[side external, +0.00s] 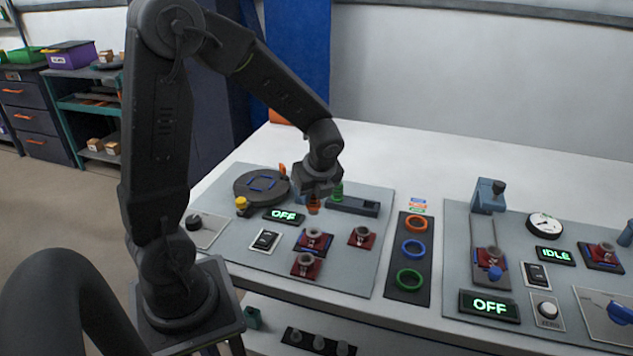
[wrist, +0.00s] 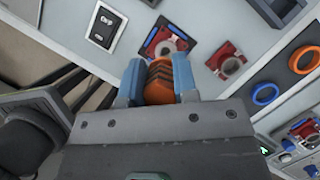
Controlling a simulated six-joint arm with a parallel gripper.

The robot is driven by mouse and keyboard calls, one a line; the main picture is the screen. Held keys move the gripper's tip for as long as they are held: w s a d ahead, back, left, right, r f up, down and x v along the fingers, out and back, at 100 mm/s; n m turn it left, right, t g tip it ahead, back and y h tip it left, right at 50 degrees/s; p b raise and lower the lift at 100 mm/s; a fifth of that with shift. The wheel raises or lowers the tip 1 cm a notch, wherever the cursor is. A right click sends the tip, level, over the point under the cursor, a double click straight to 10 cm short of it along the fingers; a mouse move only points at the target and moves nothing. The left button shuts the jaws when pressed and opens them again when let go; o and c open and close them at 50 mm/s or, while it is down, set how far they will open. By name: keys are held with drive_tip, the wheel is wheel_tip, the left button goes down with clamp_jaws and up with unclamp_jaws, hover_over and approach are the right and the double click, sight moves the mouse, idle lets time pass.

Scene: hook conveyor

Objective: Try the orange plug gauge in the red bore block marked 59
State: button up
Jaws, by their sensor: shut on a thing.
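My gripper (side external: 316,192) is shut on the orange plug gauge (side external: 314,207), which hangs below the jaws above the left grey panel. In the wrist view the orange plug gauge (wrist: 159,76) sits between the two blue fingers of my gripper (wrist: 158,82). Several red bore blocks with grey rings stand on the panel: one at the centre (side external: 313,241), one to its right (side external: 362,236) and one in front (side external: 306,265). Two red blocks also show in the wrist view, one just beyond the gauge (wrist: 182,48) and one to the right (wrist: 226,62). The number markings are too small to read.
A green gauge (side external: 338,191) stands in a dark rack (side external: 354,206) close to my gripper. A round dark turntable (side external: 262,186) lies to the left. A black board with coloured rings (side external: 412,250) lies to the right. The white table behind is clear.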

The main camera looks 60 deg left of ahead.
sight(312, 214)
drive_tip(key=shift+f, duration=2.65)
drive_tip(key=shift+f, duration=0.5)
idle(1.0)
drive_tip(key=shift+r, duration=0.1)
drive_tip(key=shift+r, duration=3)
